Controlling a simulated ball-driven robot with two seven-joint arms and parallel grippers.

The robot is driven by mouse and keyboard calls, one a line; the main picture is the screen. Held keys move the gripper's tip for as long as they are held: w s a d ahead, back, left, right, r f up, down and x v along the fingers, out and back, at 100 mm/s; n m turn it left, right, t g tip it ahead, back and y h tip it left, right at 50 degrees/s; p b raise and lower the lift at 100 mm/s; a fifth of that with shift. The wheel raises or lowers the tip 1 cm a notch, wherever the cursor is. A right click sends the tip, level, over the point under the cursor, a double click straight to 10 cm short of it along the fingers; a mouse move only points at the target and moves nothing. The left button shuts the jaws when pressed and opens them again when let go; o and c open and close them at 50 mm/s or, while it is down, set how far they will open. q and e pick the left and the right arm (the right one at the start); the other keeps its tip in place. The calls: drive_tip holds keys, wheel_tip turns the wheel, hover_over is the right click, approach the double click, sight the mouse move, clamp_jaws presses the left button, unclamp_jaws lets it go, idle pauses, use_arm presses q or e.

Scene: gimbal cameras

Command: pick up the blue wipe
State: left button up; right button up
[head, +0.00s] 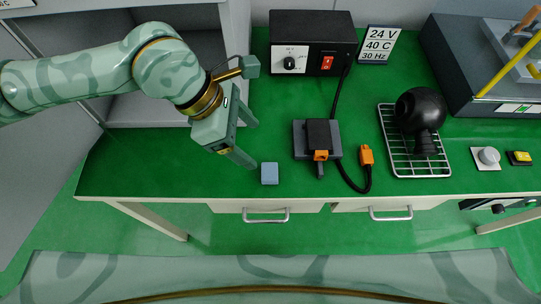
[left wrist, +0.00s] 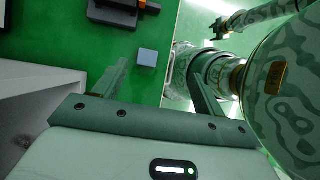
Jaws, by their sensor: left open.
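The blue wipe (head: 269,173) is a small blue-grey block near the front edge of the green table. It also shows in the left wrist view (left wrist: 147,57), beyond my fingers. My left gripper (head: 252,143) is open and empty, with its fingers pointing down and to the right. The nearer fingertip is just left of the wipe in the head view; I cannot tell whether they touch. In the left wrist view the wipe lies between the lines of the two fingers. My right gripper (left wrist: 219,29) appears small and dark at the top of the left wrist view.
A black device on a grey plate (head: 299,133) with an orange connector (head: 366,155) and cable lies right of the wipe. Behind is a black power box (head: 313,45). A wire rack (head: 420,172) holds a black round flask (head: 420,108). The table's left front is clear.

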use_arm(q)
drive_tip(key=w+a+f+y, duration=0.1)
drive_tip(key=w+a+y, duration=0.1)
drive_tip(key=b, duration=0.2)
approach(269, 171)
drive_tip(key=f, duration=0.2)
drive_tip(key=shift+d+f+t, duration=0.3)
drive_tip(key=shift+d+t, duration=0.05)
drive_tip(key=shift+t, duration=0.05)
drive_tip(key=x, duration=0.2)
drive_tip(key=b+x, duration=0.1)
drive_tip(key=x, duration=0.1)
drive_tip(key=b+x, duration=0.1)
drive_tip(key=x, duration=0.1)
drive_tip(key=shift+s+d, duration=0.15)
drive_tip(key=shift+s, duration=0.25)
use_arm(e)
drive_tip(key=f, duration=0.2)
drive_tip(key=s+f, duration=0.1)
drive_tip(key=shift+s+f, duration=0.2)
drive_tip(key=shift+f, duration=0.2)
use_arm(q)
drive_tip(key=c, duration=1.1)
use_arm(e)
drive_tip(key=shift+a, duration=0.1)
use_arm(q)
drive_tip(key=shift+c, duration=0.2)
